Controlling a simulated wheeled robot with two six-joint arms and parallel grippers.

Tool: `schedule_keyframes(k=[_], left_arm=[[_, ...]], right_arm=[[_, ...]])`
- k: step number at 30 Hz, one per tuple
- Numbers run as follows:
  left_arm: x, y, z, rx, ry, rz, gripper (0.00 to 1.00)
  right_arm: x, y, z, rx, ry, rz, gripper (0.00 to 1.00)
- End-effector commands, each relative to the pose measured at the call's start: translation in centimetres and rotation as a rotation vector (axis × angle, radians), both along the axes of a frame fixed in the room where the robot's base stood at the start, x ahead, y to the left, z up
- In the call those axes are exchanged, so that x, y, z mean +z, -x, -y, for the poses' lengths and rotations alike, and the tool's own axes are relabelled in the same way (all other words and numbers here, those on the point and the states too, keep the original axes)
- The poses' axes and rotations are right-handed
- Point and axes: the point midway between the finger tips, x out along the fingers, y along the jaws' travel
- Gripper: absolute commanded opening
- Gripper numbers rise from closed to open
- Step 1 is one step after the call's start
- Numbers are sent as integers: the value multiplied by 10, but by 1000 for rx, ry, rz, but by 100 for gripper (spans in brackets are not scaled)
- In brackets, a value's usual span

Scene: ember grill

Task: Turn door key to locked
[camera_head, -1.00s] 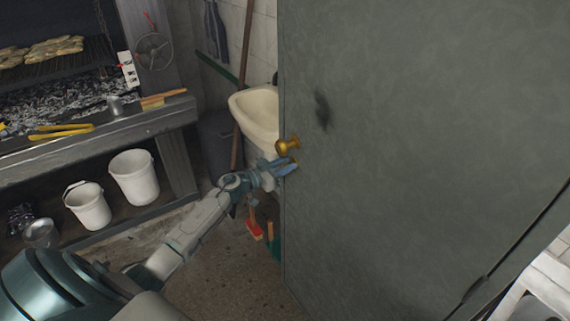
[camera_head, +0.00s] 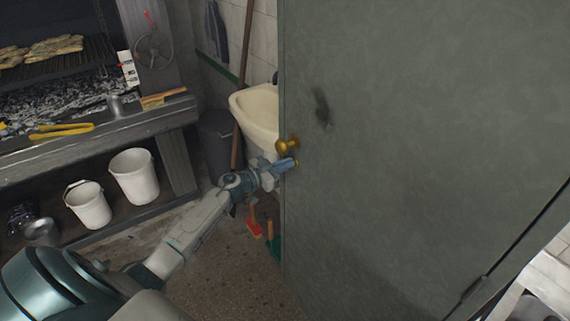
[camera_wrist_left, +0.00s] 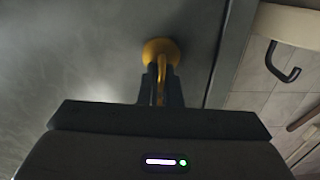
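The grey door (camera_head: 420,130) fills the right half of the head view. A brass knob (camera_head: 287,146) sits near its left edge. Just below it, my left gripper (camera_head: 287,165) reaches the brass lock (camera_head: 297,163). In the left wrist view the round brass lock plate (camera_wrist_left: 160,48) is on the door, and the brass key (camera_wrist_left: 161,85) stands out from it. My left gripper (camera_wrist_left: 160,92) has one dark finger on each side of the key and appears shut on it. The key is mostly hidden between the fingers in the head view. My right gripper is not in view.
A cream sink (camera_head: 257,112) stands behind the door's left edge, with a dark bin (camera_head: 217,145) beside it. A grill with a ledge (camera_head: 90,135) and two white buckets (camera_head: 135,175) is at left. A red brush (camera_head: 253,228) is on the floor below.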

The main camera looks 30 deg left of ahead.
Motion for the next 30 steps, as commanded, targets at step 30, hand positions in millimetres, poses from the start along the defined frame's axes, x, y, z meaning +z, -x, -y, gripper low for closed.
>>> schedule_keyframes(k=[30], left_arm=[[-9, 4, 8, 1, -840, 343, 0]], right_arm=[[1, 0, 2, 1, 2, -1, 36]])
